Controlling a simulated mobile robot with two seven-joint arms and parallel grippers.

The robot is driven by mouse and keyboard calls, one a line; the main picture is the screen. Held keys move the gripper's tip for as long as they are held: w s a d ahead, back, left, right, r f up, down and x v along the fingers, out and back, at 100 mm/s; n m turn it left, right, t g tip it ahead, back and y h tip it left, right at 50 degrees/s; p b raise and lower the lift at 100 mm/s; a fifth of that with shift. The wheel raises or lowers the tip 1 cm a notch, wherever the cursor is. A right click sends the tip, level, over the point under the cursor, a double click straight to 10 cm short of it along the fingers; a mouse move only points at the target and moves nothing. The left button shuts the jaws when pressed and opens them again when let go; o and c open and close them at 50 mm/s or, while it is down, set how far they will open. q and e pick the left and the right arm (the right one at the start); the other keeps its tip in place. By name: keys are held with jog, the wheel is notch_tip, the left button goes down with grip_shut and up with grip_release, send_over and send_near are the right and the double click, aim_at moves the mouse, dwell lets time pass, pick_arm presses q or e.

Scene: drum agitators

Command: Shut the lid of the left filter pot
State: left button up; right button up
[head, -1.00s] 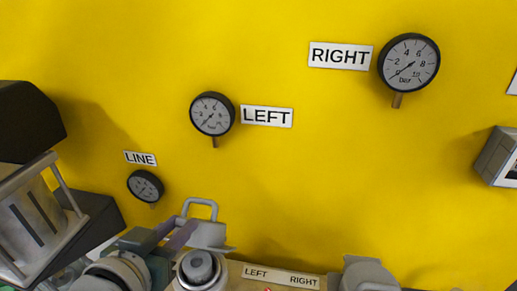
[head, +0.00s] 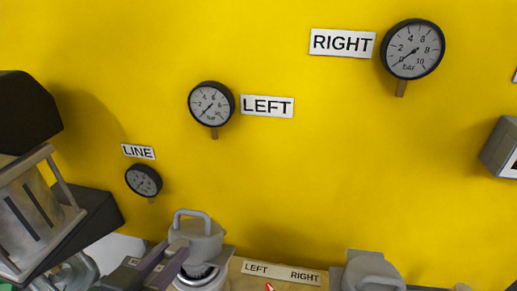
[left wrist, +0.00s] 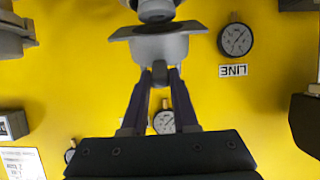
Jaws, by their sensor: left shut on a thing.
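The left filter pot (head: 200,283) stands at the bottom of the head view, partly cut off. Its grey lid (head: 197,241) is up off the rim and tilted, with the loop handle (head: 192,215) at the top; a gap shows the ribbed inside. My left gripper (head: 180,252) comes in from the lower left with purple fingers against the lid. In the left wrist view the fingertips (left wrist: 160,74) close on a dark grey part at the end of the lid (left wrist: 158,48). My right gripper is out of view.
The right filter pot (head: 368,272) stands to the right with its grey lid. A LEFT/RIGHT label plate (head: 281,272) lies between the pots. A yellow wall (head: 300,190) behind carries several gauges. A dark-and-grey unit (head: 40,205) crowds the left side.

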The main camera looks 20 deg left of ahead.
pick_arm(q)
jog(key=shift+s+d+f+b, duration=0.1)
jog(key=shift+s+f+b, duration=0.2)
jog(key=shift+s+f, duration=0.25)
jog(key=shift+s+d+f+b, duration=0.1)
jog(key=shift+s+f+b, duration=0.2)
jog(key=shift+f, duration=0.45)
jog(key=f+b, duration=0.1)
jog(key=s+f+b, duration=0.1)
jog(key=f+b, duration=0.1)
jog(key=f, duration=0.1)
jog(key=shift+s+d, duration=0.2)
jog(key=shift+s, duration=0.05)
jog(key=o, duration=1.4)
jog(key=shift+c, duration=0.2)
